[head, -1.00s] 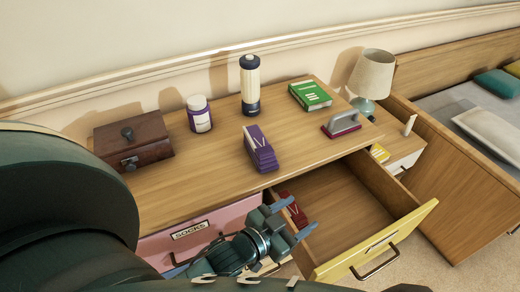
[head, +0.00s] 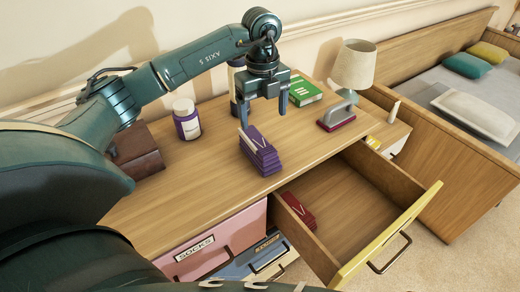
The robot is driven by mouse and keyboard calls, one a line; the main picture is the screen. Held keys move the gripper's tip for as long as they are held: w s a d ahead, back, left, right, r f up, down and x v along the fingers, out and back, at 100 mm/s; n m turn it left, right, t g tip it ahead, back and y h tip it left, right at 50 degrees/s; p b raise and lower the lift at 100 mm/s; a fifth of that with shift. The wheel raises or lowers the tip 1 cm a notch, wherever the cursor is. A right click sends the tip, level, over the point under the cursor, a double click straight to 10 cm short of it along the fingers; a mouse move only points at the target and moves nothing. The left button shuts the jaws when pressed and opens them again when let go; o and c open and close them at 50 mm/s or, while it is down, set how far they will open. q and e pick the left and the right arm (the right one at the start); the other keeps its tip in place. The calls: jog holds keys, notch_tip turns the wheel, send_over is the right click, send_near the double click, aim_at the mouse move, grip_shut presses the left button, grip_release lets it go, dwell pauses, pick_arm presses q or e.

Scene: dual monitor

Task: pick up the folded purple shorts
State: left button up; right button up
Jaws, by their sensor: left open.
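The folded purple shorts (head: 264,158) lie as a small stack with pale markings on the wooden dresser top, near its front edge. My left gripper (head: 263,112) is open and empty, fingers pointing down. In the picture it shows just above and behind the shorts, apart from them. Its exact height over the dresser is hard to tell. My right gripper is not in view.
The dresser top (head: 200,180) also holds a brown box (head: 135,155), a purple-and-white jar (head: 187,120), a green book (head: 307,91) and an iron-like item (head: 337,117). A bottle stands partly hidden behind my gripper. The yellow drawer (head: 395,245) is open with folded red clothing (head: 299,211) inside.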

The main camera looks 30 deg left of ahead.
aim_at(260, 138)
pick_arm(q)
jog(key=f, duration=0.4)
jog(key=a+f, duration=0.1)
jog(key=f, duration=0.2)
jog(key=shift+s+f+p, duration=0.1)
jog(key=shift+f+p, duration=0.55)
jog(key=shift+f, duration=2.15)
jog(key=shift+c, duration=0.5)
jog(key=c, duration=1)
